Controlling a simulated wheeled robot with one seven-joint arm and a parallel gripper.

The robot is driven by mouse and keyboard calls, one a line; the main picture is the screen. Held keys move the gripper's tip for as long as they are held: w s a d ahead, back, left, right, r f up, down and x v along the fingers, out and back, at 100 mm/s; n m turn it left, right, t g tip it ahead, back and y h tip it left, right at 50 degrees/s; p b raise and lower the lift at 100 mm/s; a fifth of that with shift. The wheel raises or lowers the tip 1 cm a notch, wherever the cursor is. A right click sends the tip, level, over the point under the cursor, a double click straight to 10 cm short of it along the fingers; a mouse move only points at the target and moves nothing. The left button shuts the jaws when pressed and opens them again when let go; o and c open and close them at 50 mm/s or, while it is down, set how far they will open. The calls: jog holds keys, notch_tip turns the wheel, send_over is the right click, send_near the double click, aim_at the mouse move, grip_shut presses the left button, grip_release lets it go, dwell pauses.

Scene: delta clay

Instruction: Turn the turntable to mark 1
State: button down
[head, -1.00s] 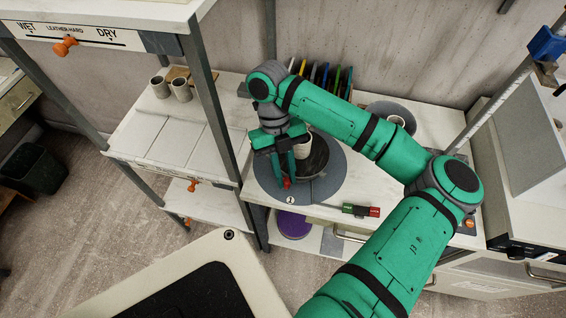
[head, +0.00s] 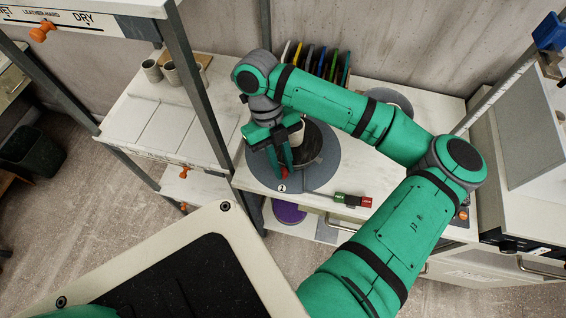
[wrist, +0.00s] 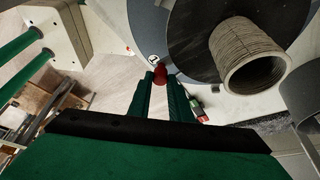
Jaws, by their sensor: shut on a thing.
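The grey turntable (head: 322,180) lies on the bench, with a dark round disc (head: 318,150) on it. A ribbed pale clay pot (wrist: 246,57) stands on the dark disc and is partly hidden by my gripper in the head view. A small red knob (head: 284,172) is at the turntable's rim, and it also shows in the wrist view (wrist: 160,73). My gripper (head: 281,168) points down at the rim with its fingers shut on the red knob. A white round label reading 1 (head: 282,188) sits at the front rim beside the knob, also clear in the wrist view (wrist: 154,58).
A green and red block (head: 353,201) lies on the bench front, right of the turntable. A shelf post (head: 205,105) rises close left.

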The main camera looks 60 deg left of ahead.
jog(key=shift+w+r, duration=0.1)
jog(key=shift+w, duration=0.1)
jog(key=c, duration=1.6)
grip_release()
jog(key=shift+d, duration=0.1)
jog(key=shift+c, duration=0.2)
jog(key=shift+s, duration=0.1)
jog(key=v, duration=1)
jog(key=shift+a+r, duration=0.3)
jog(key=shift+a, duration=0.05)
